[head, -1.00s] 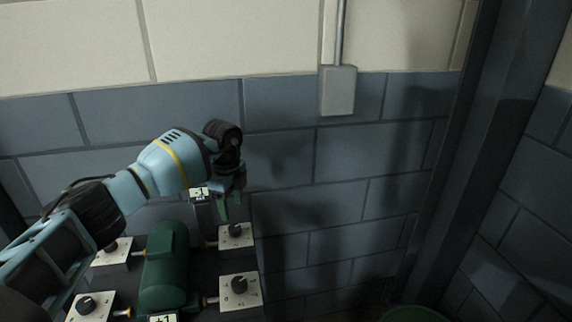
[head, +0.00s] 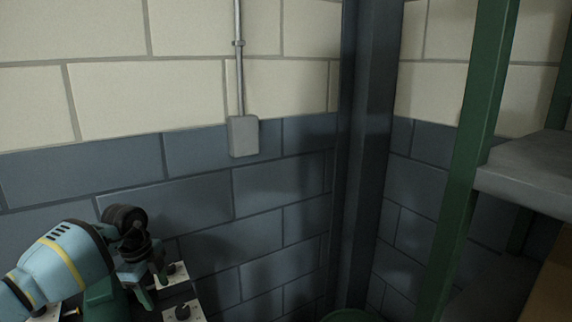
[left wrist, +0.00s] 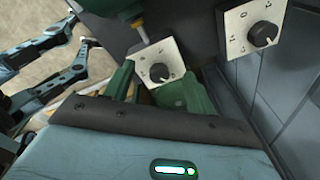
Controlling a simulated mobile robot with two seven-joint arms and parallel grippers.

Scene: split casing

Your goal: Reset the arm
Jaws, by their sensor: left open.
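My left gripper (head: 153,287) is at the lower left of the head view, above the bench with the split casing. It is open, with nothing between its fingers. The green casing (head: 103,295) shows only in part beside it, partly hidden by my arm. A white dial plate (head: 176,270) with a black knob is close by the gripper. In the left wrist view the two green fingers of the gripper (left wrist: 157,88) stand apart, with a dial plate (left wrist: 160,62) behind them. A second dial plate (left wrist: 255,32) is at the upper right.
A grey box (head: 243,136) with a conduit is fixed to the block wall. A dark column (head: 362,150) stands in the corner. Green-posted shelving (head: 470,160) is on the right. A green round object (head: 350,315) shows at the bottom edge.

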